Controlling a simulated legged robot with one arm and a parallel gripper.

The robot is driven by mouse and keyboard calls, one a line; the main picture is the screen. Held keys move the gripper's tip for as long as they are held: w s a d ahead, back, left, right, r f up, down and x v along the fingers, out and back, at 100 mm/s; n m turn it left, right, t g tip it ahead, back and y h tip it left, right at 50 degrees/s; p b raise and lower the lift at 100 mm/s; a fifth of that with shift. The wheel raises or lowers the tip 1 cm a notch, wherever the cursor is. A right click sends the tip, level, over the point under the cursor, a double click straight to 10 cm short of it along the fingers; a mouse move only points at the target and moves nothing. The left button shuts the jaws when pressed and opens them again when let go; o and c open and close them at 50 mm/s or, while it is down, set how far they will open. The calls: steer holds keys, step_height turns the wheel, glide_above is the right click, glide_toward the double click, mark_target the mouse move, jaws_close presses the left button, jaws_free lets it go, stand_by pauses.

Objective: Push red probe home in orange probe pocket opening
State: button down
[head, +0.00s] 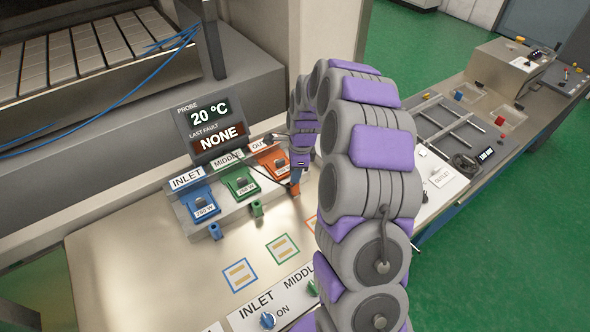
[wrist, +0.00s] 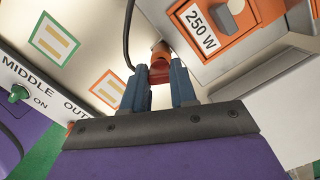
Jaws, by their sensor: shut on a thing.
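My gripper (wrist: 159,72) is shut on the red probe (wrist: 160,55), whose orange-red body shows between the two blue fingers in the wrist view. The probe is beside the front edge of the orange block (wrist: 224,22), which carries a 250 W label. The pocket opening is not clearly visible, and I cannot tell how deep the probe sits. In the head view the orange block (head: 272,160) is the right one of three, and my gripper (head: 297,172) is at its right front side, partly hidden by my arm.
A blue block (head: 201,203) and a green block (head: 240,182) stand to the left, with a blue probe (head: 215,231) and green probe (head: 256,208) at their fronts. A display (head: 212,125) stands behind. Outlined squares (head: 240,274) mark the bare panel in front.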

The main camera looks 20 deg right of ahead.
steer(key=shift+f, duration=0.85)
steer(key=c, duration=0.8)
jaws_free()
steer(key=r, duration=0.5)
steer(key=d+r, duration=0.1)
steer(key=r, duration=0.5)
steer(key=d+r+p, duration=0.1)
steer(key=r, duration=0.5)
steer(key=shift+s+r, duration=0.1)
steer(key=shift+s, duration=0.15)
